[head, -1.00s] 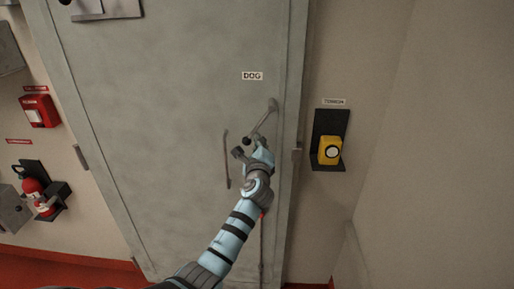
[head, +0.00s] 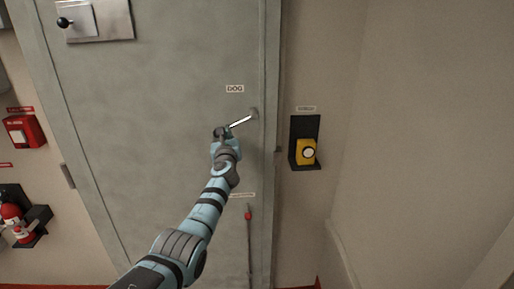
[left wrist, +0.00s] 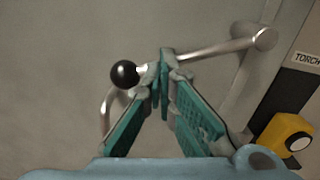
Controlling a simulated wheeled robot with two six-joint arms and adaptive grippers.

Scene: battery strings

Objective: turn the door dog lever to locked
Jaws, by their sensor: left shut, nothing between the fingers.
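The door dog lever (head: 241,122) is a thin metal bar under the "DOG" label on the grey door (head: 140,130). Its pivot is at the right, near the door's edge, and the bar slopes down to the left. Its black ball knob (left wrist: 124,73) shows in the left wrist view, where the bar (left wrist: 215,48) runs right to the pivot. My left gripper (head: 221,131) is at the knob end of the lever. Its fingertips (left wrist: 163,62) are shut together and overlap the bar beside the knob, hiding part of it. I cannot tell whether they touch it. My right gripper is not in view.
A yellow torch (head: 306,152) sits in a black bracket right of the door. A curved door handle (left wrist: 105,105) shows behind my left fingers. A red-topped rod (head: 248,216) hangs low. A red box (head: 24,132) and extinguisher (head: 11,213) are at left.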

